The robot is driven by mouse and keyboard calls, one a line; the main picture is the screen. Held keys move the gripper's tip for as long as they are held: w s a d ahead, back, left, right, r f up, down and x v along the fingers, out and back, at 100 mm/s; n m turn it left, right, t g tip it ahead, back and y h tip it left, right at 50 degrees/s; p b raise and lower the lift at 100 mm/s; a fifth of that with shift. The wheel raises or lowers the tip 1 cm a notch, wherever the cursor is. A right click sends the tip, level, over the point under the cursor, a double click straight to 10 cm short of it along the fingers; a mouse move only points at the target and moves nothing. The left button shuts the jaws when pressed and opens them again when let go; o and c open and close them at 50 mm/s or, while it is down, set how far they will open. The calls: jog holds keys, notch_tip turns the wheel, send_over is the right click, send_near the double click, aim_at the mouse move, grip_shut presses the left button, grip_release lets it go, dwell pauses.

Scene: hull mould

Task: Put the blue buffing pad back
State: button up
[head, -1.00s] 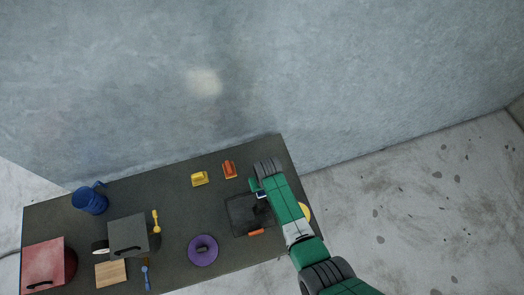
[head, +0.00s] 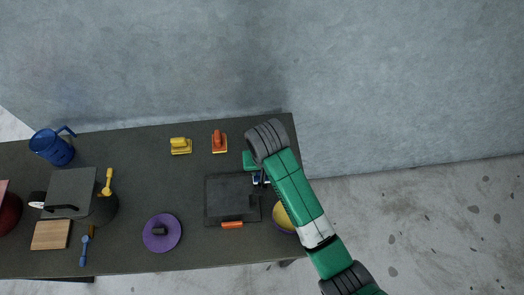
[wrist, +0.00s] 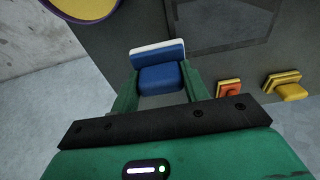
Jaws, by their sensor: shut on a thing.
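The blue buffing pad (wrist: 160,76) has a blue block and a white face, and sits between the green fingers of my gripper (wrist: 160,88) in the wrist view. My gripper is shut on it. In the head view only a small blue and white part of the pad (head: 261,180) shows at my gripper (head: 258,174), by the upper right corner of a dark square tray (head: 212,212). My arm hides the rest. I cannot tell how high the pad is above the bench. An orange pad (head: 219,142) and a yellow pad (head: 180,146) stand in a row behind the tray.
A yellow bowl with a purple rim (head: 283,218) stands right of the tray, partly behind my arm. A purple disc (head: 162,233) lies left of it. A blue jug (head: 52,148), grey box (head: 72,188) and wooden board (head: 52,235) fill the left. Bench right of the orange pad looks clear.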

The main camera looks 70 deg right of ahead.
jog(key=shift+s+a+f, duration=0.15)
jog(key=shift+a, duration=0.15)
jog(key=w+d+b, duration=0.1)
jog(key=w+d, duration=0.1)
jog(key=d, duration=0.2)
jog(key=w+d+f+b, duration=0.1)
jog(key=w+d+b, duration=0.1)
jog(key=d, duration=0.3)
jog(key=w+d+b, duration=0.1)
jog(key=w+d, duration=0.3)
jog(key=shift+d+f, duration=0.15)
jog(key=shift+w+d+f+b, duration=0.1)
jog(key=shift+d+b, duration=0.1)
jog(key=shift+b, duration=0.15)
notch_tip(320, 180, down, 3)
jog(key=shift+d+b, duration=0.15)
jog(key=shift+b, duration=0.6)
jog(key=shift+f, duration=0.3)
jog(key=shift+r, duration=0.15)
jog(key=o, duration=1)
jog(key=shift+c, duration=0.2)
